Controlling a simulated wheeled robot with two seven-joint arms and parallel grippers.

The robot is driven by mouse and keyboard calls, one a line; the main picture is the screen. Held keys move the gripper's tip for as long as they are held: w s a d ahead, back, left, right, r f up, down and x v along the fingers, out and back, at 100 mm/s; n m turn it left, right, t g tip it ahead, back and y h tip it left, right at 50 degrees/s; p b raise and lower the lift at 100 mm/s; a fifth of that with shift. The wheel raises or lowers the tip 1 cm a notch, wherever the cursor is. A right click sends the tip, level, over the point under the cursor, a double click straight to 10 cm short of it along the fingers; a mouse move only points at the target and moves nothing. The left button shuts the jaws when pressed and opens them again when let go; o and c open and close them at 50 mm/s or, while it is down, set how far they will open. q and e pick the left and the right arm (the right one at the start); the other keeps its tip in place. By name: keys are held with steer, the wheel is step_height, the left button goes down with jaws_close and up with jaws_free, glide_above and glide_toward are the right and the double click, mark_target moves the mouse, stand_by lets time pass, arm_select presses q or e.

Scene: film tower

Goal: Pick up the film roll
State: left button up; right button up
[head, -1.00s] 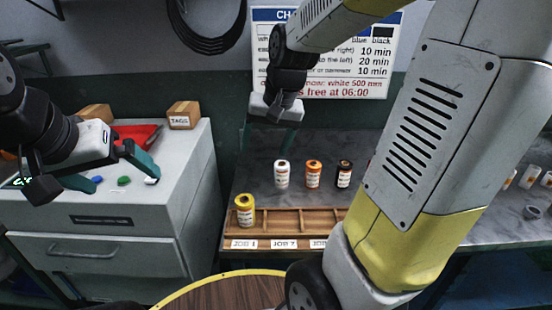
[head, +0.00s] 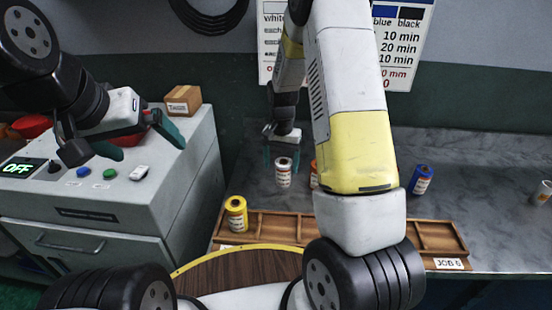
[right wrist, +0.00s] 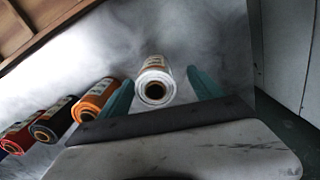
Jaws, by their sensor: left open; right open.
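A white film roll (head: 283,174) stands upright on the grey counter (head: 490,165). My right gripper (head: 282,158) is open, with its teal fingers on either side of the white roll. The right wrist view shows the white roll (right wrist: 155,80) between the two spread fingers, with a visible gap on the right. An orange roll (head: 314,174) is mostly hidden by my right arm; it also shows in the right wrist view (right wrist: 96,100). A yellow roll (head: 236,214) stands at the left end of the wooden tray. My left gripper (head: 138,140) is open and empty above the cabinet.
A blue roll (head: 421,180) stands right of my arm. In the right wrist view, a dark roll (right wrist: 55,120) and a red roll (right wrist: 18,138) line up beside the orange one. The wooden tray (head: 440,238) runs along the counter's front. A cabinet (head: 120,190) with buttons stands left.

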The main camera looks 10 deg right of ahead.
mark_target(283, 176)
steer(key=f, duration=0.4)
steer(key=shift+d+f, duration=0.4)
steer(key=shift+f, duration=0.65)
steer(key=c, duration=1.6)
